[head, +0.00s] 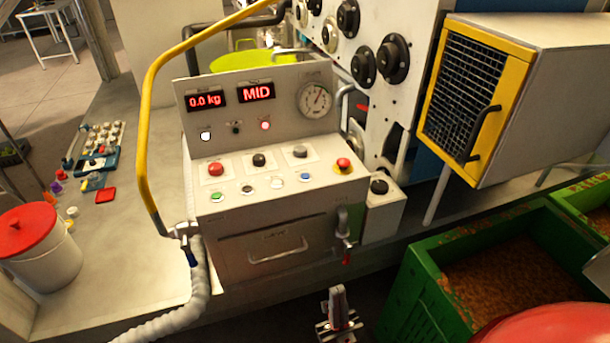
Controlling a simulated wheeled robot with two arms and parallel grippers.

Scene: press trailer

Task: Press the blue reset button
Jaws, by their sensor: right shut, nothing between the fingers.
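The control panel (270,205) is a light grey sloped console in the middle of the head view. Its front row holds small round buttons: a green-looking one (217,197) at the left end, two pale ones in the middle, and a small one (305,177) at the right end. My right gripper (337,300) is shut and empty. It shows low in the view, in front of the console and apart from the buttons. My left gripper is not in view.
Behind the front row are red (215,169) and black knobs, and a red emergency button (343,164) at the right. A red-handled valve (344,240) sticks out of the front. A yellow bar (146,130) bends up at the left. Green crates (420,290) stand at the right.

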